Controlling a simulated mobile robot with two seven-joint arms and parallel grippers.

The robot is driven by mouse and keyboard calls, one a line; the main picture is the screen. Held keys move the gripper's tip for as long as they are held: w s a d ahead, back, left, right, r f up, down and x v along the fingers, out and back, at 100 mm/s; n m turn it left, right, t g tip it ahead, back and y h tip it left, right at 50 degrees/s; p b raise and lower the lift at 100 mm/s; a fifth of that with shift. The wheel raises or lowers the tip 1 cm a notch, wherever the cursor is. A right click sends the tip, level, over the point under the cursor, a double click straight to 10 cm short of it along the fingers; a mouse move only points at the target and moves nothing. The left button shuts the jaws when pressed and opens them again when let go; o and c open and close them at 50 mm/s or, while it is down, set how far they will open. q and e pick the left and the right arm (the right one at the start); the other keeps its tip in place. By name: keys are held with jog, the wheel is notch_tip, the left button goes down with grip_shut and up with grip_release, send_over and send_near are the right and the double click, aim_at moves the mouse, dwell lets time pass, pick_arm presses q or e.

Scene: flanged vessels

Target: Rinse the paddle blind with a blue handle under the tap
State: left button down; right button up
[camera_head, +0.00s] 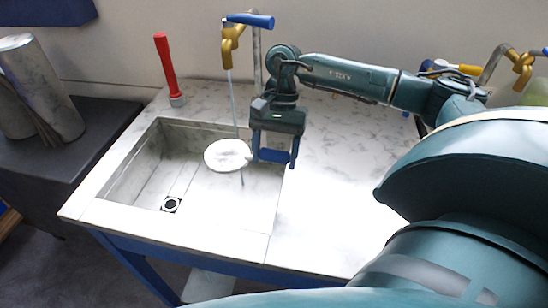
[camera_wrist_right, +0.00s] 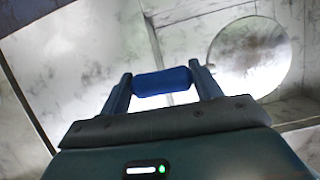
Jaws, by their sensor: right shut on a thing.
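The paddle blind has a round pale disc (camera_head: 228,155) and a blue handle (camera_wrist_right: 162,81). My right gripper (camera_head: 275,154) is shut on the handle, with the disc to the left over the sink basin (camera_head: 135,178). In the right wrist view the handle lies between the fingers and the disc (camera_wrist_right: 250,57) is beyond them to the right. The brass tap (camera_head: 232,42) with a blue lever stands behind the sink. A thin stream runs from it down to the disc and shows again below it. I cannot tell whether it strikes the disc. My left gripper is out of view.
A red-handled piece (camera_head: 166,65) stands upright on the worktop behind the sink. A second tap (camera_head: 523,66) and a yellow-handled piece (camera_head: 458,68) are at the back right. A grey cylinder (camera_head: 40,85) stands on the dark surface at left. The worktop right of the basin is clear.

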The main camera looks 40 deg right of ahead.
pick_arm(q)
jog(key=b, duration=0.2)
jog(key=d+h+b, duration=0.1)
jog(key=b, duration=0.1)
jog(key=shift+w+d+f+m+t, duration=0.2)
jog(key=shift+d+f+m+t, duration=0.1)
pick_arm(e)
jog(key=w+d+f, duration=0.2)
jog(key=w+d, duration=0.4)
jog(key=w, duration=0.1)
jog(key=shift+w+d, duration=0.25)
jog(key=shift+d, duration=0.05)
jog(key=shift+r, duration=0.1)
jog(key=shift+d, duration=0.1)
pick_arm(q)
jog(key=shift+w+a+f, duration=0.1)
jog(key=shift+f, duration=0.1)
pick_arm(e)
jog(key=shift+s+d, duration=0.4)
jog(key=shift+s, duration=0.05)
pick_arm(q)
jog(key=shift+b, duration=0.35)
pick_arm(e)
jog(key=shift+w+a, duration=0.2)
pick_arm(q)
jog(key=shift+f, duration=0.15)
pick_arm(e)
jog(key=shift+w+a, duration=0.25)
jog(key=shift+a, duration=0.05)
jog(key=shift+s+d, duration=0.1)
